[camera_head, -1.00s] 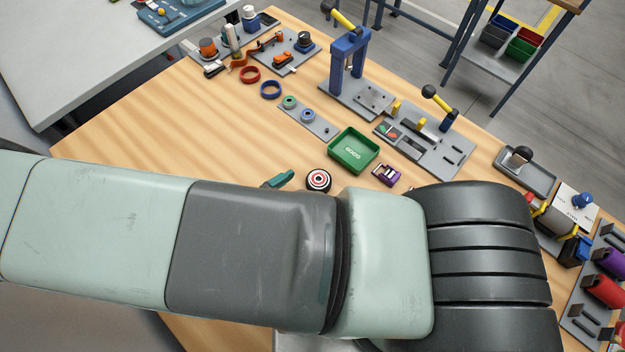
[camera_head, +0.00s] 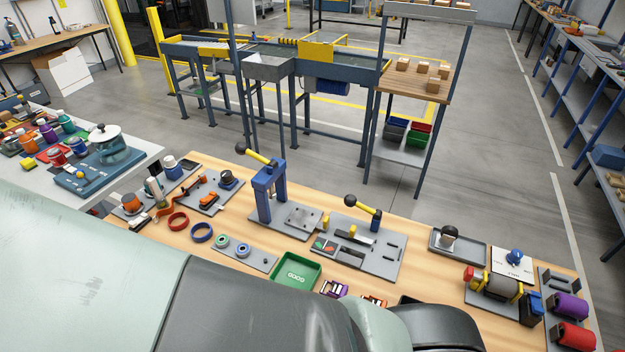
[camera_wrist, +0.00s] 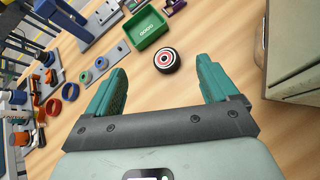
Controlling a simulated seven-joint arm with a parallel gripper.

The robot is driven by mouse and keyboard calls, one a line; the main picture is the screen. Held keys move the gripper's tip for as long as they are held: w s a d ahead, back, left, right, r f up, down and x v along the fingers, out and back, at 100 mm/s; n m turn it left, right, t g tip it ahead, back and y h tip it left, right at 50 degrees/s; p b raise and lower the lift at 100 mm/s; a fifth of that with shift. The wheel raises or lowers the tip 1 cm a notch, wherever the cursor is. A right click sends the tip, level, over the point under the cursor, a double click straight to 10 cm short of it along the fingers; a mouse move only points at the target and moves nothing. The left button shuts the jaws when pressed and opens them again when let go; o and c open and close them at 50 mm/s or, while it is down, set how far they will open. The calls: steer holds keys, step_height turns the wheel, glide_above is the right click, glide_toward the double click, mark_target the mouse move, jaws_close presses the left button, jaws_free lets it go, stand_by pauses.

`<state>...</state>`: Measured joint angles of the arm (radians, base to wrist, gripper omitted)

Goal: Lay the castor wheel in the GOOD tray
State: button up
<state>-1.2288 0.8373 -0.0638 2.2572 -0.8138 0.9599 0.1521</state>
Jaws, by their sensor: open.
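The castor wheel (camera_wrist: 167,61) is black with red and white rings. In the wrist view it lies flat on the wooden bench, between and just beyond my fingertips; the height of my fingers above it is unclear. My gripper (camera_wrist: 161,70) has its two green fingers wide apart, with nothing held. The green GOOD tray (camera_wrist: 146,28) stands just beyond the wheel in the wrist view. The tray (camera_head: 297,270) also shows in the head view, behind my arm. There my arm hides the wheel and my gripper is out of sight.
A purple part (camera_head: 334,289) lies right of the tray. A plate with two rings (camera_head: 243,252) lies left of it. A blue press (camera_head: 268,190) and a clamp fixture (camera_head: 357,246) stand behind. A pale grey block (camera_wrist: 293,45) is close on the right in the wrist view.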

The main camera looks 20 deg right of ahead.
steer(key=w+d+r+m+g+y, duration=0.2)
steer(key=d+r+m+y, duration=0.15)
steer(key=r+m, duration=0.4)
steer(key=w+d+r+m+g+y, duration=0.25)
steer(key=d+r+m, duration=0.25)
steer(key=r, duration=0.6)
steer(key=s+d+r+m+t+y, duration=0.3)
steer(key=d+r+m, duration=0.4)
steer(key=r, duration=0.5)
steer(key=shift+s+d+t+y, duration=0.4)
steer(key=shift+s+t, duration=0.45)
steer(key=shift+s, duration=0.15)
steer(key=shift+o, duration=0.4)
steer(key=shift+s+d+r+m, duration=0.2)
steer(key=shift+s+r+m, duration=0.15)
steer(key=shift+r+m, duration=0.15)
